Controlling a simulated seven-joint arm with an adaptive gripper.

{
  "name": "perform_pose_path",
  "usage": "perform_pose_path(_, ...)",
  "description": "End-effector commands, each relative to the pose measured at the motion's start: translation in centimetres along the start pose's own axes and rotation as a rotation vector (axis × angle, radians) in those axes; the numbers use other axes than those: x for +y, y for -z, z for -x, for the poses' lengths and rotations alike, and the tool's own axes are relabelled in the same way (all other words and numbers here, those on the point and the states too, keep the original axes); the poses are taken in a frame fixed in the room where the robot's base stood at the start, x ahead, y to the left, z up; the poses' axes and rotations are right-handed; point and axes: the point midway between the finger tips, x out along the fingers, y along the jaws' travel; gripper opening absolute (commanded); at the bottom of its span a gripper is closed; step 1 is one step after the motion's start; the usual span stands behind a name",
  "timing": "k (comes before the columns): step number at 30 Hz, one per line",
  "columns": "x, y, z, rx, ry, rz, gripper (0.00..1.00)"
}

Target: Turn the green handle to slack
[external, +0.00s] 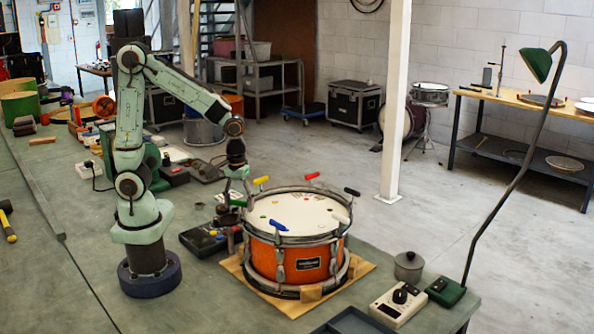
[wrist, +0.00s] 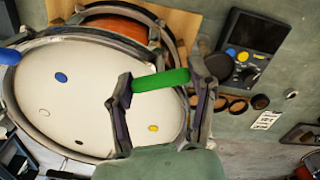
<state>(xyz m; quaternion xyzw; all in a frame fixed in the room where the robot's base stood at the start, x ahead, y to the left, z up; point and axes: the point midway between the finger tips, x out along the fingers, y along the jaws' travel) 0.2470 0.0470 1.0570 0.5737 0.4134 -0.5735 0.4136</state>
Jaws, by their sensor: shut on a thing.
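The orange drum (external: 272,262) with a white head lies on the bench, and its head and metal rim fill the left of the wrist view (wrist: 75,95). The green handle (wrist: 165,80) lies across the drum's rim in the wrist view. My gripper (wrist: 160,82) has one finger at each end of the handle and is shut on it. In the external view my gripper (external: 236,190) reaches down at the drum's left edge, and the green handle is mostly hidden there. Yellow (external: 260,180), red (external: 312,175), black (external: 352,191) and blue (external: 278,225) handles sit around the rim.
A wooden board (external: 358,268) lies under the drum. A dark device (external: 203,239) stands close to the drum's left. A white box with a knob (external: 398,304), a grey pot (external: 408,266) and a green lamp (external: 446,291) stand at the right.

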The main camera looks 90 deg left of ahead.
Motion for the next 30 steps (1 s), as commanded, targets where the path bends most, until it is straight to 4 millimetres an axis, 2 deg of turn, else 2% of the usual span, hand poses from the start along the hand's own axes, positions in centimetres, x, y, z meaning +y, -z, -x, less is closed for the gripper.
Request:
perform_pose_path(18,-0.05,-0.03,-0.09,0.0,0.003,0.581,0.2)
perform_pose_path(30,-0.05,-0.03,-0.08,0.0,0.003,0.873,0.2)
